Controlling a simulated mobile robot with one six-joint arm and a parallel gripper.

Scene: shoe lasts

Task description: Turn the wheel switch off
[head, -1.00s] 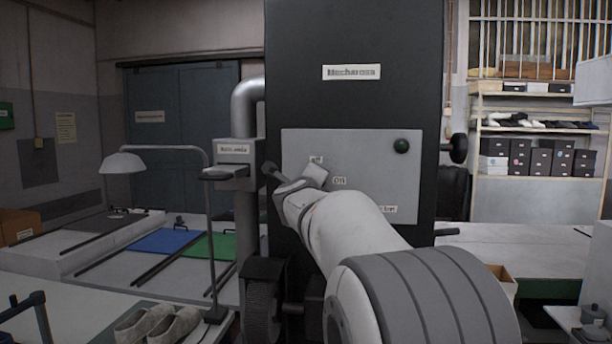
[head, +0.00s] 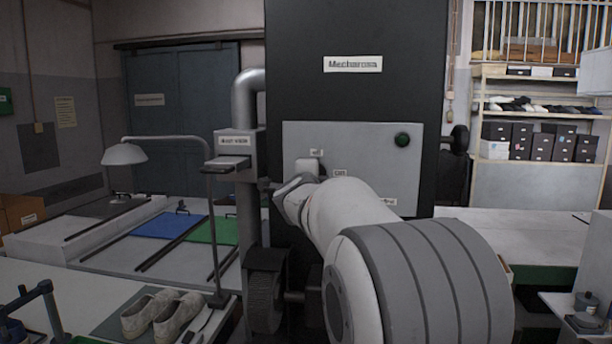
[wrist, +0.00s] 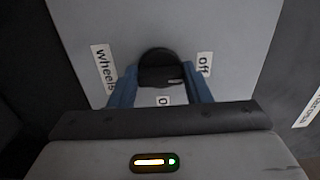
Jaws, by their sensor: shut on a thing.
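The wheel switch is a round black knob (wrist: 160,66) on a grey panel (wrist: 215,25), seen in the wrist view. A small light mark shows on the knob's lower right. In the head view my gripper (head: 291,190) is at the panel's lower left, and my arm hides the knob.
A grey pipe and box (head: 237,143) stand just left. A desk lamp (head: 124,154) and light shoes (head: 160,312) are on the left front table.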

